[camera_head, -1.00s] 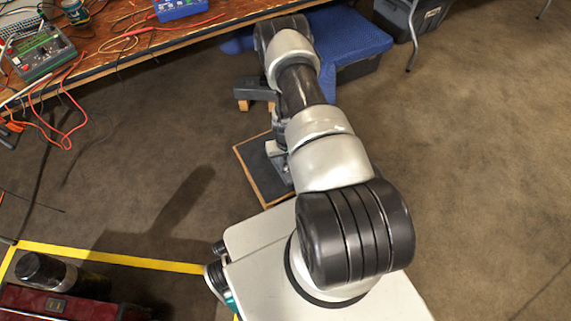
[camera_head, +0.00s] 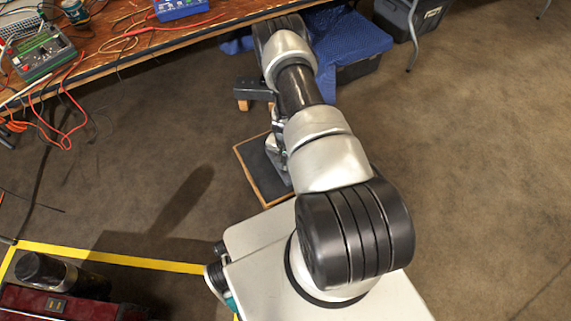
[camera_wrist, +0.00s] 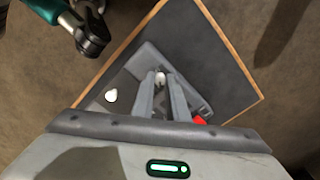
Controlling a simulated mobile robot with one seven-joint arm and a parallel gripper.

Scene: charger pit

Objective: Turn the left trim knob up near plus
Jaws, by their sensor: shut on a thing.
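In the wrist view my gripper (camera_wrist: 160,84) has its two grey fingers close together around a small pale knob (camera_wrist: 160,78). The knob sits on a grey unit (camera_wrist: 150,57) on a dark board with a wooden edge (camera_wrist: 205,40). A second pale round piece (camera_wrist: 111,95) shows to the left of the fingers, and a red piece (camera_wrist: 199,120) to the right. I cannot tell which knob is the left trim knob, and no plus mark is readable. In the head view the board (camera_head: 249,160) lies low beside my arm, which hides the unit and fingertips.
A wooden bench (camera_head: 120,58) with a meter (camera_head: 42,52) and red cables (camera_head: 66,130) stands at upper left. A blue-covered box (camera_head: 358,45) is behind my arm. A red bag (camera_head: 50,302) lies at lower left inside yellow tape (camera_head: 110,257). Floor at right is clear.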

